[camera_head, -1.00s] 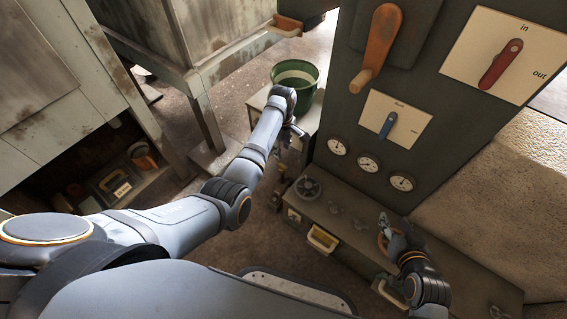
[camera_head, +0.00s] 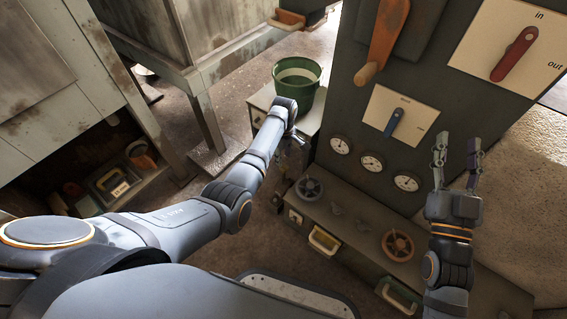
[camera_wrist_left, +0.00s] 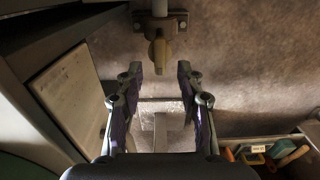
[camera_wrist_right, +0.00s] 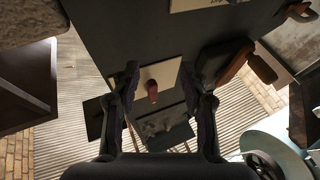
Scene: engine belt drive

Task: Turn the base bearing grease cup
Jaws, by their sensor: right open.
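A small brass-coloured fitting (camera_wrist_left: 159,55), which looks like the grease cup, shows in the left wrist view. It sits on a short grey pipe with a bracket, beyond my fingertips. My left gripper (camera_wrist_left: 160,72) is open, with the fitting lined up with the gap between its fingers and apart from them. In the head view my left gripper (camera_head: 290,150) hangs beside the low bench, partly hidden and dark. My right gripper (camera_head: 457,150) is open and empty, pointing up in front of the dark panel. It also shows open in the right wrist view (camera_wrist_right: 160,75).
The dark panel (camera_head: 440,100) carries an orange handle (camera_head: 383,40), a red lever (camera_head: 514,55), a blue lever (camera_head: 394,122) and several gauges. Below, the bench holds a grey wheel (camera_head: 310,188) and a reddish wheel (camera_head: 397,245). A green bucket (camera_head: 297,84) stands behind my left gripper.

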